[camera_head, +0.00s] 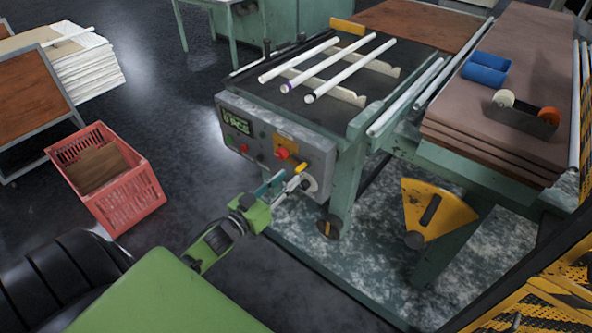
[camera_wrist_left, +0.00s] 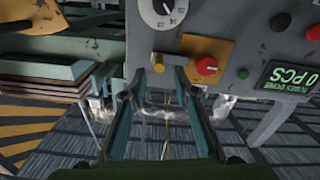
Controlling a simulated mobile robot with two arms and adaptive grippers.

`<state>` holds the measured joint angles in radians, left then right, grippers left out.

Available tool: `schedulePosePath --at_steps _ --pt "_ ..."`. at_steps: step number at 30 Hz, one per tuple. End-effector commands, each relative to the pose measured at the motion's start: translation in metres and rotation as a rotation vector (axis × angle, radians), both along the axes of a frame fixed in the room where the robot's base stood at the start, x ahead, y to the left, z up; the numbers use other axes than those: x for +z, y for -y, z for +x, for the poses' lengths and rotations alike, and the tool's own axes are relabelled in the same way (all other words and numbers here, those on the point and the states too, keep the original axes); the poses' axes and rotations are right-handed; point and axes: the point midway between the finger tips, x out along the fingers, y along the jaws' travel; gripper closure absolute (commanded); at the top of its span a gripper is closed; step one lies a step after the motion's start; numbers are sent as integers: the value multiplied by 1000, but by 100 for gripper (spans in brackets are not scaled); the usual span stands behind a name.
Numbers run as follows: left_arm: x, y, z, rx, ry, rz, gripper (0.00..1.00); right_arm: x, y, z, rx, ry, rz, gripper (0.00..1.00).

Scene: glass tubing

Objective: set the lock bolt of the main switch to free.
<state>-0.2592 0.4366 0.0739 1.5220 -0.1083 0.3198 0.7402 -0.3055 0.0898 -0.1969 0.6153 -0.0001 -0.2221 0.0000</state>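The main switch, a red knob (camera_head: 281,153) on an orange-yellow plate (camera_head: 290,143), is on the front of the grey control box (camera_head: 232,132). It also shows in the left wrist view (camera_wrist_left: 206,66). A small yellow pin (camera_head: 300,168), apparently the lock bolt, sticks out beside the plate; the left wrist view shows it too (camera_wrist_left: 158,64). My left gripper (camera_head: 287,177) is open in front of the panel. In the wrist view its fingertips (camera_wrist_left: 156,76) lie either side of the pin, with no visible contact. My right gripper is out of view.
A white dial (camera_wrist_left: 163,10) sits close to the pin. The panel also has a green display (camera_head: 237,121) and small buttons. Glass tubes (camera_head: 312,65) lie on top of the machine. A red crate (camera_head: 130,200) stands on the floor at left.

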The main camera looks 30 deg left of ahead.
Motion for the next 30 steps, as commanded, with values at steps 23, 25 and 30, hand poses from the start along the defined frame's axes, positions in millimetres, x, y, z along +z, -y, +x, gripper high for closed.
schedulePosePath --at_steps 23,25,30 --pt "-1 4 51 1 -1 0 86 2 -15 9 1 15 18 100" --pt "-1 4 51 1 -1 0 100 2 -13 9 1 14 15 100" --pt "-1 5 50 1 -1 0 100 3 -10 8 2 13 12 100"
